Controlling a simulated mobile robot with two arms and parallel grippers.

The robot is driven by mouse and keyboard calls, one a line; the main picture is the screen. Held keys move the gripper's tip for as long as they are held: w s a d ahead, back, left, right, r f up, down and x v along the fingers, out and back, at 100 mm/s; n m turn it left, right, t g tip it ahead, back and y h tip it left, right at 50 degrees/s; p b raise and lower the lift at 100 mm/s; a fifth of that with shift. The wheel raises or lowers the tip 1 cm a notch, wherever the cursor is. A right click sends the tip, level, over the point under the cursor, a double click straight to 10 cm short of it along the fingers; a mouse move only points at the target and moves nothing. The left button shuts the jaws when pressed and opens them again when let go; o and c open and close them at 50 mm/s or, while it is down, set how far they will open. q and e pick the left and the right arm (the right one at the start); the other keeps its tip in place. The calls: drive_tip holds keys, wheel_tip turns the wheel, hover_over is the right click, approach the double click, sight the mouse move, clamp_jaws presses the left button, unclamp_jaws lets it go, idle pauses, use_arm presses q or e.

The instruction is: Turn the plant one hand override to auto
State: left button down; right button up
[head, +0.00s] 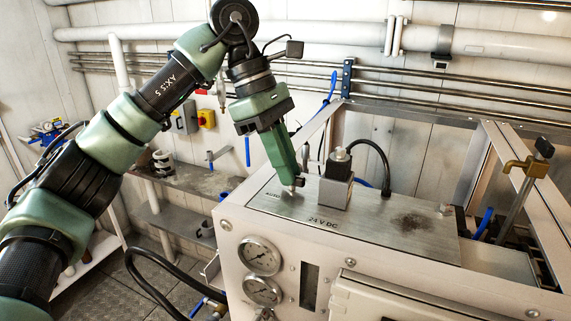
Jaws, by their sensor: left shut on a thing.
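My left gripper (291,186) reaches down from above to the metal top plate (385,225) of the white machine. Its jaws are shut on a small metal part at the plate, which looks like the hand override (299,182). The jaws hide most of that part, so I cannot tell which way it is turned. A partly hidden label reading "AUTO" (272,194) is on the plate left of the fingertips. A grey block valve with a dark connector (337,183) stands upright just right of the gripper. My right gripper is not in view.
A black cable (372,146) arches from the connector to the plate. Two gauges (259,256) sit on the front panel. Metal frame bars (322,127) rise behind the gripper. A brass valve (524,172) is at the right. The plate's right part is clear, with a dark stain.

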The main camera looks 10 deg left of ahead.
use_arm(q)
drive_tip(key=c, duration=1.5)
unclamp_jaws()
drive_tip(key=shift+d, duration=0.15)
drive_tip(key=shift+w+a+r, duration=0.1)
drive_tip(key=shift+a+r, duration=0.1)
drive_tip(key=shift+r, duration=0.25)
drive_tip(key=v, duration=0.6)
drive_tip(key=shift+a+r, duration=0.15)
drive_tip(key=shift+r, duration=0.25)
drive_tip(key=shift+f, duration=0.1)
